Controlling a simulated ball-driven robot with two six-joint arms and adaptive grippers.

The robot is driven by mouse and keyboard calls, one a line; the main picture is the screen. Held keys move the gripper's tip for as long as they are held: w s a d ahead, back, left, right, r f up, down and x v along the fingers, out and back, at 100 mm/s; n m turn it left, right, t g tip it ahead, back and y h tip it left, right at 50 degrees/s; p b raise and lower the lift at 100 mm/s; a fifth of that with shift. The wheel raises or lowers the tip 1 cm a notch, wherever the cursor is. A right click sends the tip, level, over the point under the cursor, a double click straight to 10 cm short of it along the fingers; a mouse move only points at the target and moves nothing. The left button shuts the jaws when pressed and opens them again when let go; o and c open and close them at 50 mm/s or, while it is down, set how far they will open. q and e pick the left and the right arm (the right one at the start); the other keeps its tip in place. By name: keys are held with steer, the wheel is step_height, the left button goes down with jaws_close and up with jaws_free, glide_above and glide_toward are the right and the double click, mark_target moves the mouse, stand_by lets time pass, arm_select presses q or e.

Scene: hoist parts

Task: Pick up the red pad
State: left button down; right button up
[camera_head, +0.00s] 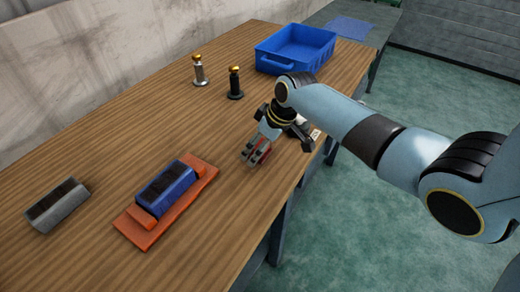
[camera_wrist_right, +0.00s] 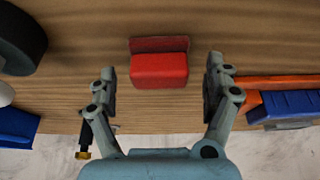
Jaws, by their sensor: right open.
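The red pad (camera_wrist_right: 159,70) lies on the wooden table and shows whole in the right wrist view, between and a little beyond my open fingers. In the head view only a small red part of the pad (camera_head: 264,154) shows beside the fingertips; the rest is hidden by my gripper. My right gripper (camera_head: 256,154) is open and empty above the pad near the table's right edge. Its two fingers (camera_wrist_right: 160,85) stand on either side of the pad in the right wrist view, with gaps on both sides. My left gripper is in neither view.
An orange tray (camera_head: 135,229) holds a blue block (camera_head: 168,186). A grey block (camera_head: 58,206) lies left of it. Two gold-topped posts, one silver (camera_head: 199,72) and one black (camera_head: 235,84), stand behind. A blue bin (camera_head: 290,52) is at the far end. The table middle is clear.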

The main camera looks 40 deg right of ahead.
steer(key=c, duration=1.3)
steer(key=shift+r, duration=0.4)
steer(key=v, duration=0.4)
steer(key=shift+w+d, duration=0.25)
steer(key=shift+w, duration=0.15)
steer(key=s+d+r+b, duration=0.1)
steer(key=s+d+r, duration=0.5)
steer(key=d, duration=0.2)
steer(key=shift+s+r, duration=0.15)
steer(key=shift+r, duration=0.1)
steer(key=shift+d, duration=0.15)
